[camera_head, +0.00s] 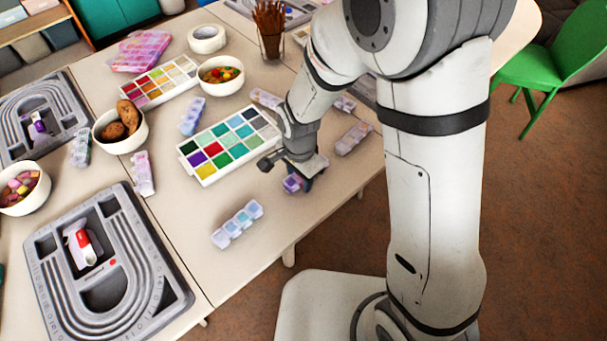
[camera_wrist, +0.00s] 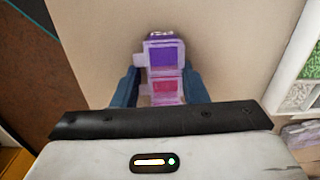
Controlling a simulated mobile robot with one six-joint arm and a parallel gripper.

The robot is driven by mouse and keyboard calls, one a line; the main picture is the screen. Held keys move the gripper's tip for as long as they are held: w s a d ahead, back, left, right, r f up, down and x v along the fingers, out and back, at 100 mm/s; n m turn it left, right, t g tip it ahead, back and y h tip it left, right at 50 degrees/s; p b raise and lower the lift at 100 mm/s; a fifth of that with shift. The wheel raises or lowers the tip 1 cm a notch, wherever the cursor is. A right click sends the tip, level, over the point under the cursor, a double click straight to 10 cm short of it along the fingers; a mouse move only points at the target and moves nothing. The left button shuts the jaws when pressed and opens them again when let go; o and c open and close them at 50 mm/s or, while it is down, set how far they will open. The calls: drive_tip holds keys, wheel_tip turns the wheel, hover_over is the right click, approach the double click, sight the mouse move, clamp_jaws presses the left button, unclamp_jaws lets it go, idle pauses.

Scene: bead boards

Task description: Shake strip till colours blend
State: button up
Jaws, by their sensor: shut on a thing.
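A small strip of clear lidded compartments (camera_wrist: 164,54) sits between the two fingers of my gripper (camera_wrist: 165,88) in the wrist view. One compartment shows purple and the one nearer the gripper shows pink-red; each looks like a single colour. The near end of the strip is hidden by the gripper body. In the head view the strip (camera_head: 292,183) shows under my gripper (camera_head: 300,178), close to the table's right edge. I cannot tell whether it touches the table.
A paint palette (camera_head: 181,148) lies left of the gripper. Another clear strip (camera_head: 237,224) lies on the table (camera_head: 185,220) in front, and one (camera_head: 353,138) lies behind. Grey bead boards (camera_head: 160,290), bowls (camera_head: 144,137) and a brush cup (camera_head: 262,46) stand around. Table between palette and front strip is clear.

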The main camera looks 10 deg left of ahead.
wheel_tip(320, 180, up, 18)
drive_tip(key=p, duration=0.7)
